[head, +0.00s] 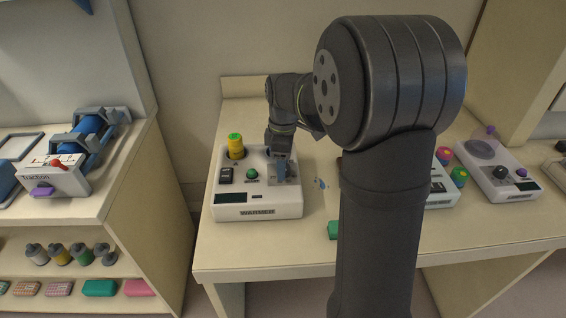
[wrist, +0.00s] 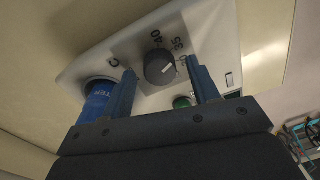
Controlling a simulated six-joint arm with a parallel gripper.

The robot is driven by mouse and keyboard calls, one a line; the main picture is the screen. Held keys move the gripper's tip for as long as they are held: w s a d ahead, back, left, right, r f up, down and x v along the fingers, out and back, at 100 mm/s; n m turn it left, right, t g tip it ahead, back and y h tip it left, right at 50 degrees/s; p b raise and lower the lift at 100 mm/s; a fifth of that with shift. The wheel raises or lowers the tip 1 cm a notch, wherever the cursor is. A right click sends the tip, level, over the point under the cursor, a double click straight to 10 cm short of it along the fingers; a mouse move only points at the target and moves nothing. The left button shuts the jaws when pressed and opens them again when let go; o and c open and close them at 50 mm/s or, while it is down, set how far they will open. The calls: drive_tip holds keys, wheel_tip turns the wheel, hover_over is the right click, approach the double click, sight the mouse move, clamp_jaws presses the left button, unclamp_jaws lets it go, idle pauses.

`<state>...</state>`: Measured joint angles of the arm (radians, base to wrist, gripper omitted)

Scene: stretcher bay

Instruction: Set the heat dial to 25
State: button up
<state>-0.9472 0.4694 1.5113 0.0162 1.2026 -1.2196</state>
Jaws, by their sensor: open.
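The warmer (head: 258,211) is a white box with a labelled front, standing on the left part of the table. Its heat dial (wrist: 160,67) is a dark round knob with a pale pointer line, seen in the wrist view. The marks 35 and 40 show beside it; other marks are partly hidden, and I cannot tell the exact setting. My gripper (wrist: 161,72) is open, with one finger on each side of the dial; whether they touch it is unclear. In the head view my gripper (head: 281,167) is over the warmer's right side and hides the dial.
A blue cylinder (wrist: 97,102) shows beside my left finger in the wrist view. Another white device (head: 497,178) stands at the right.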

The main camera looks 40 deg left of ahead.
drive_tip(key=shift+f, duration=0.1)
drive_tip(key=c, duration=1)
drive_tip(key=shift+m, duration=0.4)
drive_tip(key=m, duration=0.3)
drive_tip(key=shift+m, duration=0.4)
drive_tip(key=m, duration=0.4)
drive_tip(key=shift+d+m+y, duration=0.1)
drive_tip(key=shift+m+y, duration=0.2)
drive_tip(key=m, duration=0.4)
drive_tip(key=shift+w, duration=0.1)
drive_tip(key=m, duration=0.4)
drive_tip(key=shift+m, duration=0.3)
